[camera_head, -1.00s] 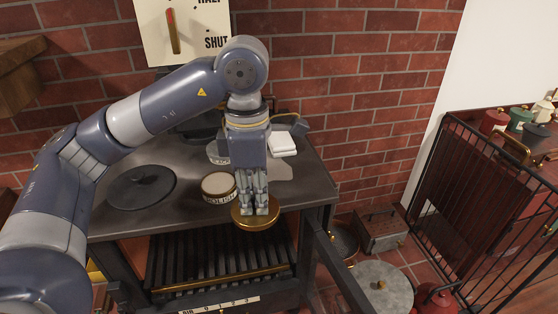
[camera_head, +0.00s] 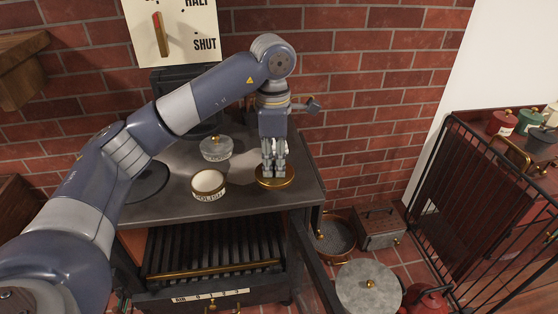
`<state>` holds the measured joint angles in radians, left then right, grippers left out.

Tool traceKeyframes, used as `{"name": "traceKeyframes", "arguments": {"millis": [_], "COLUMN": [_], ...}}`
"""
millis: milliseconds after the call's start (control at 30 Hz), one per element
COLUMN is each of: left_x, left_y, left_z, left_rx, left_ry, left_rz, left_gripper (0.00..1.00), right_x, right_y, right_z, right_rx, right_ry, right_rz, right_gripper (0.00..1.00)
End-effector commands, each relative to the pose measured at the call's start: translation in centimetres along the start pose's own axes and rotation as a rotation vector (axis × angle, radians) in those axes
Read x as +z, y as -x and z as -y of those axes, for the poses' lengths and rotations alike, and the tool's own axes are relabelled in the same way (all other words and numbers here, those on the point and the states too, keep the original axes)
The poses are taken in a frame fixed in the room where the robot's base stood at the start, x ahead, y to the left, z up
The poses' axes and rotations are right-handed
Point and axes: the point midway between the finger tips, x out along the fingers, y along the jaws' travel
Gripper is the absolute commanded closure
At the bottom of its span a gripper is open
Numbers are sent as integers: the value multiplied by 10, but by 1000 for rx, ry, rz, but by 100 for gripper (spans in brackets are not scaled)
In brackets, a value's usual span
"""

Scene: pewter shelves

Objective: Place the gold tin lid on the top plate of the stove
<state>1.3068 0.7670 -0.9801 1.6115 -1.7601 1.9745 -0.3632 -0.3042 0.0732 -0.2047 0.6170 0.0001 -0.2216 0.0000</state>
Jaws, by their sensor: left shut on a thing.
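The gold tin lid (camera_head: 288,182) is a round, brass-coloured disc at the fingertips of my left gripper (camera_head: 272,172). The gripper points down and is shut on the lid. The lid is over or on the right part of the stove's dark top plate (camera_head: 240,198); I cannot tell whether it touches the plate. The fingers hide the lid's middle. My right gripper is not in view.
An open polish tin (camera_head: 208,185) stands left of the lid, with a grey lidded tin (camera_head: 216,148) behind it. A round dark plate (camera_head: 148,182) is partly behind my arm. A black fence (camera_head: 470,190), wooden box (camera_head: 380,226) and grey round lid (camera_head: 368,288) are at right.

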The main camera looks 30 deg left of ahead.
Motion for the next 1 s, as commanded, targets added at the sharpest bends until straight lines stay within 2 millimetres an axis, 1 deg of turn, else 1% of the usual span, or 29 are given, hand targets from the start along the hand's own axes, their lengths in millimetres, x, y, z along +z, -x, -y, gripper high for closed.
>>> {"name": "traceKeyframes", "arguments": {"millis": [33,100,267,367,500,600,833,967,1000], "left_x": [4,8,12,11,11,11,11,11,11], "left_y": [3,1,-2,-10,-28,-36,-38,-43,-41], "left_z": [-7,-16,-26,-26,-26,-26,-26,-26,-26], "left_rx": [-3,-2,0,-3,-3,0,1,1,1], "left_ry": [2,2,0,-1,0,0,0,0,0], "left_rz": [-1,0,-1,-3,-3,-1,0,-1,0], "left_gripper": [100,100,100,100,100,100,100,100,75], "right_x": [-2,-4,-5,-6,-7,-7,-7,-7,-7], "right_y": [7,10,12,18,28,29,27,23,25], "right_z": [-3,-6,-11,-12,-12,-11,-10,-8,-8], "right_rx": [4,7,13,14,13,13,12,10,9], "right_ry": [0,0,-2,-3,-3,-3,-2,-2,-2], "right_rz": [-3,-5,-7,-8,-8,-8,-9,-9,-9], "right_gripper": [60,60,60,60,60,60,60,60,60]}}
